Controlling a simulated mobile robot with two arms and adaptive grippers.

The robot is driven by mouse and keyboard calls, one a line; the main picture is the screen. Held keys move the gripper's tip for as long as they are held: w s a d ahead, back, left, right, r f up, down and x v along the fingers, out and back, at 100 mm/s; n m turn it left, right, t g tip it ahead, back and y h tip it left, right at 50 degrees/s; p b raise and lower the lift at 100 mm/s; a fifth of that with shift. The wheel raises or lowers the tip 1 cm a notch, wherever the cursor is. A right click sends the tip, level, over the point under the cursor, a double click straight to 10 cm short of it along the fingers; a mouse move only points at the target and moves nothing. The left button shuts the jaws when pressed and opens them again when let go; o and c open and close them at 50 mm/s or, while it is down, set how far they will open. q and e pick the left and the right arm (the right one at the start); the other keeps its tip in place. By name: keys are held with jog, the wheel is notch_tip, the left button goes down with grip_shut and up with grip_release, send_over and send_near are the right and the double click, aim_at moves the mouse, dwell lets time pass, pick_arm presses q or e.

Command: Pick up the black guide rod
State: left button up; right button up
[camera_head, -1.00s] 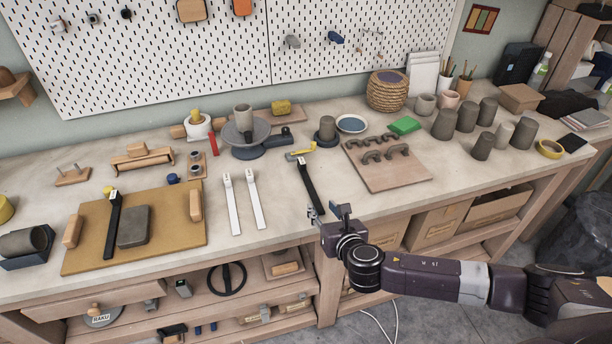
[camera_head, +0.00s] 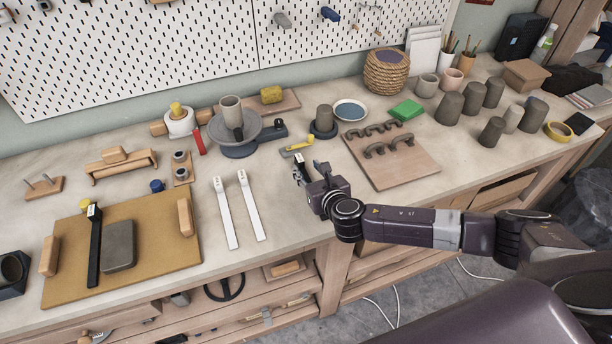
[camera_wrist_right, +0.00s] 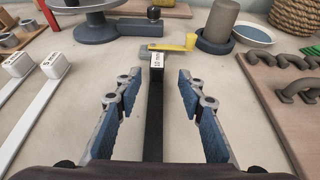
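A black guide rod (camera_wrist_right: 154,115) with a white-labelled end lies on the bench, pointing away from me in the right wrist view. A yellow-handled tool (camera_wrist_right: 185,44) lies just beyond its labelled end. My right gripper (camera_wrist_right: 157,95) is open, with one blue-padded finger on each side of the rod and gaps on both sides. In the head view my right gripper (camera_head: 308,174) hides most of this rod; only its far end shows. A second black rod (camera_head: 95,250) lies on the tan board at the left. My left gripper is not in view.
Two white rods (camera_head: 224,212) lie left of my right gripper. A wooden board (camera_head: 415,165) with dark handle-shaped pieces lies to its right. A turntable (camera_head: 236,150) with a cup stands behind. Bare bench top lies between the white rods and my gripper.

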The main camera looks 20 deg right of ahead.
aim_at(302, 164)
jog(key=shift+w, duration=0.3)
jog(key=shift+a+p+x, duration=0.25)
jog(key=shift+p+x, duration=0.25)
jog(key=shift+x, duration=1.9)
jog(key=shift+c, duration=0.6)
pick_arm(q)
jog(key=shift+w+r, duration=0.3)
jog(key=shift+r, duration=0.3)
pick_arm(e)
grip_shut()
